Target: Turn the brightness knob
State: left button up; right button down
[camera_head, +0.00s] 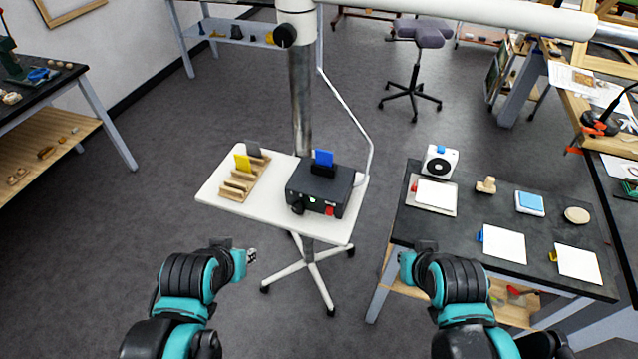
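A black control box (320,188) sits on a small white wheeled table in the middle. A dark round knob (297,208) sticks out at the left of its front face. A small green light and a red switch (330,211) are to the knob's right. Any marking on the knob is too small to read. My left gripper (246,257) is in front of the table, lower left of the knob and apart from it. My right gripper (405,262) is lower right of the box, near the dark workbench's left edge. I cannot tell whether the fingers of either are open.
A blue card (323,158) stands in the box's top. A wooden rack (243,180) with yellow and grey cards lies left of it on the white table (215,195). A metal post rises behind. The dark workbench (460,228) at right holds cards and small items.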

aim_at(298, 207)
jog(key=i+l+u, duration=0.15)
jog(key=l+u, duration=0.65)
jog(key=l, duration=0.15)
jog(key=l+u, duration=0.4)
jog(key=l, duration=0.1)
